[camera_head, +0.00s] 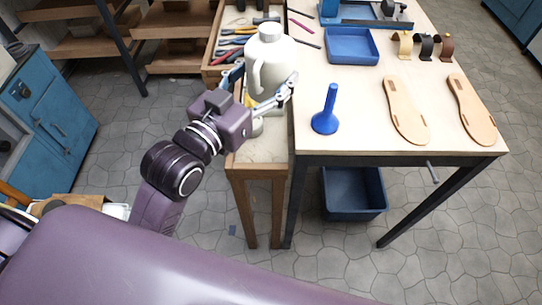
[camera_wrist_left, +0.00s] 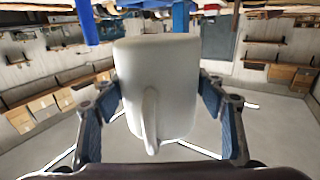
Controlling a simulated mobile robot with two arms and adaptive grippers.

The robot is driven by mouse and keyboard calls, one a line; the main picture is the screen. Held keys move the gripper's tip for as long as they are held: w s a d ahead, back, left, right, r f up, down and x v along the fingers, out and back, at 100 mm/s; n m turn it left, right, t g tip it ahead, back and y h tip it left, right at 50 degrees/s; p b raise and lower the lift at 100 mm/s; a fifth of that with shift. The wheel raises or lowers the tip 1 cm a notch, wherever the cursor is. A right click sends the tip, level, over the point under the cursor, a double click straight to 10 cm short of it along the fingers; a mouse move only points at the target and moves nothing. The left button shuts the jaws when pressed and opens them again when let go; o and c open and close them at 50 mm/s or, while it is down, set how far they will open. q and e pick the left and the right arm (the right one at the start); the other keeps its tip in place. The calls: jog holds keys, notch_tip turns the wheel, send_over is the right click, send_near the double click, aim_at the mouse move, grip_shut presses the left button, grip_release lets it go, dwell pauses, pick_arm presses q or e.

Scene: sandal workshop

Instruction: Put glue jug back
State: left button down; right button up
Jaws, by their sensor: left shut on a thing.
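The glue jug (camera_head: 268,62) is white with a side handle and a narrow neck with a cap. It is upright in the head view, over the narrow wooden side stand left of the workbench. My left gripper (camera_head: 265,92) is shut on the jug, with one finger on either side of it. In the left wrist view the jug (camera_wrist_left: 158,85) fills the middle between the fingers, its handle towards the camera. I cannot tell whether the jug's base touches the stand. My right gripper is not in view.
The workbench (camera_head: 355,135) holds a blue funnel-like tool (camera_head: 326,112), two sandal soles (camera_head: 405,110), a blue tray (camera_head: 352,46) and several straps. A wooden tray of hand tools (camera_head: 228,42) is just behind the jug. A blue bin (camera_head: 353,193) sits below the bench.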

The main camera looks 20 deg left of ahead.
aim_at(261, 101)
pick_arm(q)
notch_tip(261, 101, down, 4)
jog(key=b, duration=0.3)
jog(key=shift+s+a+r, duration=0.1)
jog(key=shift+r, duration=0.15)
jog(key=shift+f, duration=0.95)
notch_tip(261, 101, down, 14)
jog(key=shift+r+b, duration=0.15)
jog(key=shift+b, duration=0.55)
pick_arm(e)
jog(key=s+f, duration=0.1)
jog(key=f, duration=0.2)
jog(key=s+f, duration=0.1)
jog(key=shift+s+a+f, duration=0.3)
pick_arm(q)
jog(key=shift+f, duration=0.2)
jog(key=shift+f, duration=0.6)
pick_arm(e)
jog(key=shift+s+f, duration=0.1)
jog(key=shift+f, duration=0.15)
